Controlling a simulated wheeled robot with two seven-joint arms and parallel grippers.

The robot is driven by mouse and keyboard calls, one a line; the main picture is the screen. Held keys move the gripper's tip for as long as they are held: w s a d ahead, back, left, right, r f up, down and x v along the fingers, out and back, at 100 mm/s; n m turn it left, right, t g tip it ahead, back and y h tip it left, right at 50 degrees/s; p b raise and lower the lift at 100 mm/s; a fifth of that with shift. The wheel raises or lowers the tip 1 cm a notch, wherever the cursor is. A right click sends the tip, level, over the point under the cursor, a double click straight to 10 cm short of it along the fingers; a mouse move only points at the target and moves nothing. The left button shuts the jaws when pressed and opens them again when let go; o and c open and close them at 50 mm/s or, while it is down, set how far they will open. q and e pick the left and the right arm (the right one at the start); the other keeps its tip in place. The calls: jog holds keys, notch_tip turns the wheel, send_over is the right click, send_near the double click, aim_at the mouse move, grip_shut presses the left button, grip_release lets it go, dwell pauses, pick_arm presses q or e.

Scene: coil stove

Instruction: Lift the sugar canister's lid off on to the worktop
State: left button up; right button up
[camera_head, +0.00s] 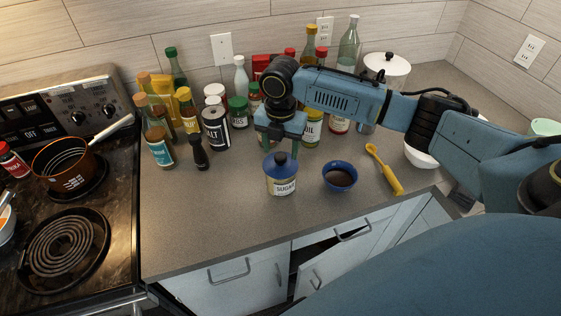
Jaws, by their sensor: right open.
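The sugar canister (284,186) stands upright on the worktop (222,215), with a cream label reading SUGAR. Its dark blue lid (281,160) with a small knob sits on top of it. My right gripper (279,146) is open and points down just above the lid, its fingers close around the knob's height. I cannot tell whether the fingers touch the lid. My left gripper is not in view.
A blue bowl (340,177) with dark contents stands right of the canister, and a yellow spoon (384,169) lies beyond it. A black pepper mill (199,153) and several jars and bottles stand behind and left. The worktop in front and left of the canister is clear.

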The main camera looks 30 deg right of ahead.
notch_tip(320, 180, down, 2)
jog(key=shift+f, duration=0.1)
jog(key=c, duration=1.1)
